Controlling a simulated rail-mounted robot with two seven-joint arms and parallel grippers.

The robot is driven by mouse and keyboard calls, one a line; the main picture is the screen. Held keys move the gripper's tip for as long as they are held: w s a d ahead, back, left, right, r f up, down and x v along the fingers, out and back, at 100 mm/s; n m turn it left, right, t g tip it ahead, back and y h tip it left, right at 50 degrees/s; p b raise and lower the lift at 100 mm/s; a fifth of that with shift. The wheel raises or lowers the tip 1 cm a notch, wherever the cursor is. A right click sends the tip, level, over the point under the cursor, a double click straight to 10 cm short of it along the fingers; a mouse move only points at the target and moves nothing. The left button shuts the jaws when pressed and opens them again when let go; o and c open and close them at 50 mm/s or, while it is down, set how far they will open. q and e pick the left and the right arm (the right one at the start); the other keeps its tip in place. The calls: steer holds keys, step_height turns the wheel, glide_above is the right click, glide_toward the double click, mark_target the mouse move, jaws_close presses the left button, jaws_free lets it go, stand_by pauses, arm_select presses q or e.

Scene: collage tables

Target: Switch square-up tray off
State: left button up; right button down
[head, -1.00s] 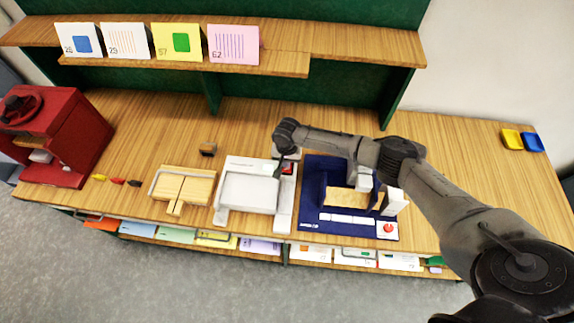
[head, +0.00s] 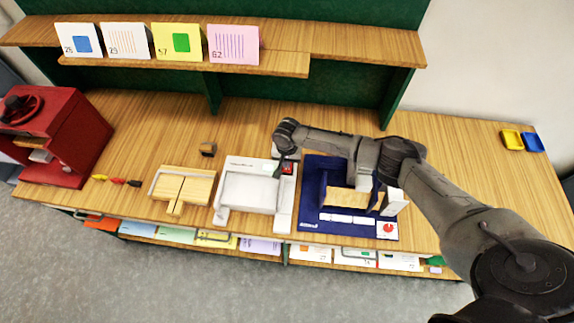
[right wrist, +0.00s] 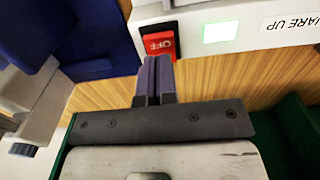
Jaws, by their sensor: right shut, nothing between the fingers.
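The square-up tray (head: 246,193) is a pale, shallow tray on the wooden bench, left of the dark blue machine. Its red switch (head: 287,168) is at its back right. In the right wrist view the switch (right wrist: 158,43) reads OFF and sits in a black housing. A green light (right wrist: 221,32) glows beside it. My right gripper (head: 279,171) is over this corner of the tray. Its fingers (right wrist: 155,64) are shut and empty, with the tips at the edge of the red switch. I cannot tell whether they touch it. My left gripper is not in view.
The dark blue machine (head: 310,197) stands right of the tray, under my right arm. A wooden jig (head: 181,188) is left of it, and a red press (head: 62,135) is at far left. A shelf (head: 330,46) with cards runs along the back. The bench's right side has free room.

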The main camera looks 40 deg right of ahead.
steer(key=shift+f, duration=0.25)
stand_by(0.4)
steer(key=shift+f+b, duration=0.4)
steer(key=shift+f, duration=0.55)
stand_by(0.4)
steer(key=shift+f+b, duration=0.4)
steer(key=shift+b, duration=0.05)
steer(key=shift+r+p, duration=0.65)
steer(key=shift+p, duration=0.05)
step_height(320, 180, up, 3)
steer(key=p, duration=0.4)
steer(key=shift+r, duration=0.2)
steer(key=shift+r+p, duration=1.25)
steer(key=shift+p, duration=0.1)
